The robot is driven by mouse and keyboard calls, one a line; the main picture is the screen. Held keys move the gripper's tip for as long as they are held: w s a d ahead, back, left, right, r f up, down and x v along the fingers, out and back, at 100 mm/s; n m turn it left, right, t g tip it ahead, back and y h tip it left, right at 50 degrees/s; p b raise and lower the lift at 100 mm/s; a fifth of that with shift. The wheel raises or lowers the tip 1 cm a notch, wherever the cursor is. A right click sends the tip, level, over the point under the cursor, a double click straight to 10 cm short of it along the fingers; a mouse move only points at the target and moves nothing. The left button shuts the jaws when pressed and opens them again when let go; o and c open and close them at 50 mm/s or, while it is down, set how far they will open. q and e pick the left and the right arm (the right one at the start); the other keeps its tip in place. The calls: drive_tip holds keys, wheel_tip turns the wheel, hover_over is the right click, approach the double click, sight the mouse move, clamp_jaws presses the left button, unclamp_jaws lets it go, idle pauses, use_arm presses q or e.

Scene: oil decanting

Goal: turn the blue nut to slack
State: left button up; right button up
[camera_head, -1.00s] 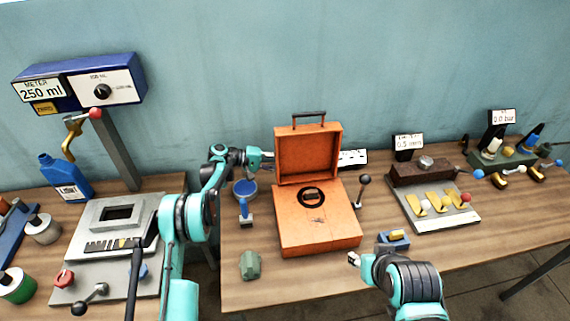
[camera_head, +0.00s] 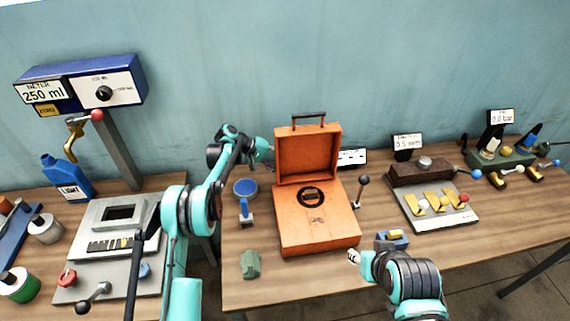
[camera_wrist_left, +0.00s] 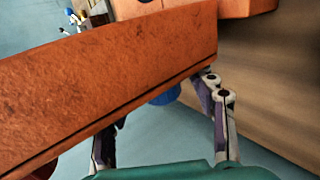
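A blue rounded part (camera_wrist_left: 165,96), perhaps the blue nut, shows in the left wrist view below the edge of an orange panel, which hides most of it. I cannot make out a blue nut behind the case in the head view. My left gripper (camera_head: 268,153) is at the left edge of the raised lid of the orange case (camera_head: 318,222), partly hidden. In the left wrist view its fingers (camera_wrist_left: 163,128) are spread apart, with the blue part beyond the gap between them. My right gripper (camera_head: 353,257) is small, low at the case's front right; its opening is unclear.
The open lid (camera_head: 307,152) stands close beside my left gripper. A round blue-topped cup (camera_head: 245,188), a blue-handled tool (camera_head: 244,210) and a green lump (camera_head: 250,264) lie left of the case. A lever (camera_head: 361,190) stands right of it. A blue-and-yellow block (camera_head: 392,239) lies near the front edge.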

use_arm(q)
drive_tip(key=v, duration=1.2)
drive_tip(key=shift+a+f, duration=0.1)
drive_tip(key=shift+a, duration=0.05)
